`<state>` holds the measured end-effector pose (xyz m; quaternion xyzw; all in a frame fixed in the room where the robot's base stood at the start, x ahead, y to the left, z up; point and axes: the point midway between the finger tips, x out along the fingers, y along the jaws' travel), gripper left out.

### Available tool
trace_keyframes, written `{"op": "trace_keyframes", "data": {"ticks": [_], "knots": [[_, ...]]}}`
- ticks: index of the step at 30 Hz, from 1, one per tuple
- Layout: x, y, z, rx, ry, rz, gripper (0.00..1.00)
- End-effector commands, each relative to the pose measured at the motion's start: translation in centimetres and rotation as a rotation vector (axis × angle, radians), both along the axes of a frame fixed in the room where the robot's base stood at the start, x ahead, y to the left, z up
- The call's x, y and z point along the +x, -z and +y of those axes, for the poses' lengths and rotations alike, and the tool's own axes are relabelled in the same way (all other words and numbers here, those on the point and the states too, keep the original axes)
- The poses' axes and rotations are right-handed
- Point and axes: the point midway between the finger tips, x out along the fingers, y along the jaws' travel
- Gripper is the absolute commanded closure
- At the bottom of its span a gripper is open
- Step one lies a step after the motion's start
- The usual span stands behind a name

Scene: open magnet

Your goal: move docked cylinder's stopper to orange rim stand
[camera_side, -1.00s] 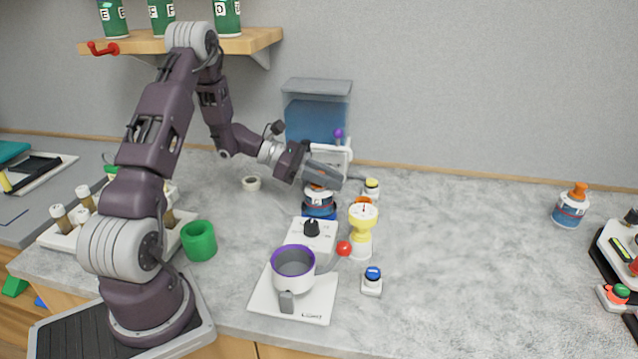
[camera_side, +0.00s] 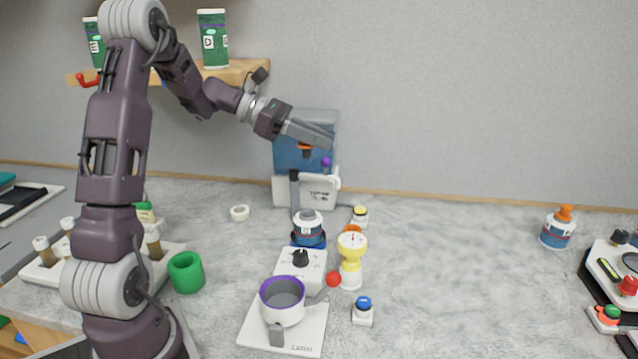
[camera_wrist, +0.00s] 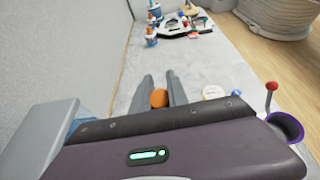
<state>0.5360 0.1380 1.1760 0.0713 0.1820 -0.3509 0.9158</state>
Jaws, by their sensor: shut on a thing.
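My gripper (camera_side: 318,140) is shut on an orange stopper (camera_side: 305,149), held in the air in front of the blue tank. In the wrist view the stopper (camera_wrist: 159,98) sits between the two grey fingers. The docked cylinder (camera_side: 308,228), blue and white with a dark band, stands upright below in its dock, its top uncapped. An orange patch (camera_side: 352,229), likely the orange rim stand, shows behind the yellow dial piece, which hides most of it.
The yellow dial piece (camera_side: 351,258) stands right of the dock, near a red-knobbed lever (camera_side: 333,279). A yellow-topped stand (camera_side: 360,215) and a blue-topped stand (camera_side: 363,310) are nearby. Another orange-stoppered bottle (camera_side: 557,228) stands right. The counter between is clear.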

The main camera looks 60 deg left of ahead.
Motion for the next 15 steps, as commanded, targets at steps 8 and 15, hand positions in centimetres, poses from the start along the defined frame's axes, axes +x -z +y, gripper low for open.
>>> {"op": "trace_keyframes", "data": {"ticks": [8,15], "knots": [[0.0,-8.4,0.0,0.003,0.002,-0.003,1.00],[0.0,-10.8,0.0,-0.002,0.000,0.001,1.00]]}}
